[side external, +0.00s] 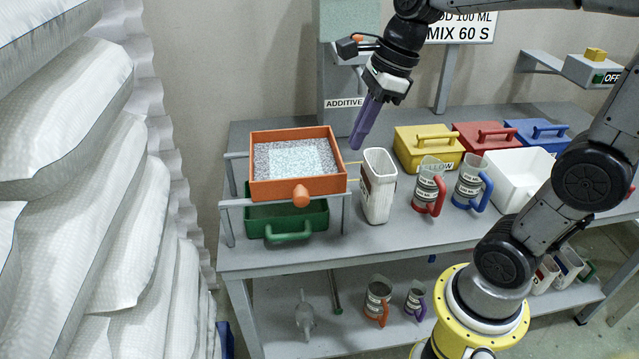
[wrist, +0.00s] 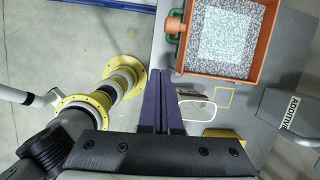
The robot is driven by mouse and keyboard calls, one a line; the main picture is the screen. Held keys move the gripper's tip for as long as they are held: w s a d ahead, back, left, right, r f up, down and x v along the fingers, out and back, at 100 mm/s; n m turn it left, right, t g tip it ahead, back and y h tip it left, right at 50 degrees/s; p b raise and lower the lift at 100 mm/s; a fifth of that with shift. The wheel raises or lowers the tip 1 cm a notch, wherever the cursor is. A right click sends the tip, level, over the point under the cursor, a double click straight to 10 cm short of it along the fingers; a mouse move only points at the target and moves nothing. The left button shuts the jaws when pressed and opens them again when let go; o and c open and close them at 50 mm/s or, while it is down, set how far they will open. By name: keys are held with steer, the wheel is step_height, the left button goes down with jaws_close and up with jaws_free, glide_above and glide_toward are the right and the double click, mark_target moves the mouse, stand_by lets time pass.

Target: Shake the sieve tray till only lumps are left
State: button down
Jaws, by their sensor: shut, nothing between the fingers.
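The orange sieve tray (side external: 297,186) rests on a grey rail frame at the left end of the bench. It holds grey speckled granules around a paler square in the middle; I cannot tell lumps from fines. Its round orange knob (side external: 300,196) faces front. The tray also shows in the wrist view (wrist: 218,66), at the upper right. A green bin (side external: 285,221) with a handle sits below it. My gripper (side external: 356,145) is shut and empty, above and right of the tray, apart from it. In the wrist view its purple fingers (wrist: 160,75) lie together left of the tray.
A white open container (side external: 378,187) stands right of the tray, below my gripper. Measuring jugs with red (side external: 428,187) and blue (side external: 469,181) handles stand farther right. Yellow (side external: 428,148), red and blue lidded boxes line the back. Stacked white bags (side external: 70,200) fill the left.

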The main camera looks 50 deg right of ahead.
steer(key=w+x, duration=0.2)
steer(key=x, duration=1.2)
steer(key=shift+w+r+m+g, duration=0.35)
steer(key=shift+r+m+g, duration=0.05)
steer(key=shift+a, duration=0.15)
steer(key=w+a, duration=0.4)
steer(key=a, duration=0.1)
steer(key=shift+w, duration=0.4)
